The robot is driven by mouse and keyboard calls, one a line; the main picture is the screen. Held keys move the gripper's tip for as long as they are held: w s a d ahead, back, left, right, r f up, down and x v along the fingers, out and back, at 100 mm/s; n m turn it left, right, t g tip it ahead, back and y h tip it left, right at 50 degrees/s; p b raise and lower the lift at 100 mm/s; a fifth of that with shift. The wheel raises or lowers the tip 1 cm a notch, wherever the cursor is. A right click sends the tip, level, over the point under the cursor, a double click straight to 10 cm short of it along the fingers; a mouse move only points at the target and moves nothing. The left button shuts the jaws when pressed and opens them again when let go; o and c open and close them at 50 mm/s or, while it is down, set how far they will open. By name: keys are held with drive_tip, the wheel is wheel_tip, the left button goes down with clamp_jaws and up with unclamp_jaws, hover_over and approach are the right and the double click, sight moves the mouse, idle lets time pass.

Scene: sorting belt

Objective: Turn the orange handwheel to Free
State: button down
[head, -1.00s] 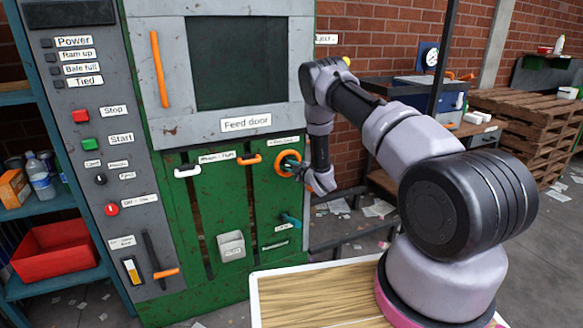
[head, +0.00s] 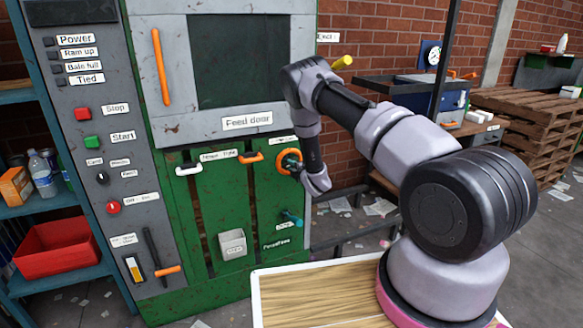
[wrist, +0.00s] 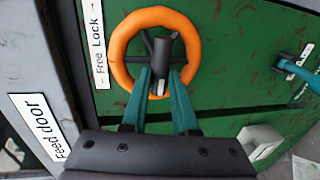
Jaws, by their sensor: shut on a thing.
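The orange handwheel (head: 281,161) is on the upper right of the green panel, below the feed door. In the wrist view the handwheel (wrist: 116,50) is a full orange ring with dark spokes. A label (wrist: 97,43) beside it reads "Free" and "Lock" with arrows. My gripper (wrist: 160,85) has teal fingers. In the head view my gripper (head: 292,164) is at the wheel, partly hidden by my wrist.
A teal handle (head: 292,218) is below the wheel, and a grey box (head: 232,245) is lower left. White (head: 188,171) and orange (head: 251,158) handles are to the left. The feed door (head: 246,123) is above. A yellow-ended part (head: 343,61) is near my arm.

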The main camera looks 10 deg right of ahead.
idle(0.3)
drive_tip(key=c, duration=0.7)
unclamp_jaws()
drive_tip(key=v, duration=1.1)
drive_tip(key=shift+a, duration=0.1)
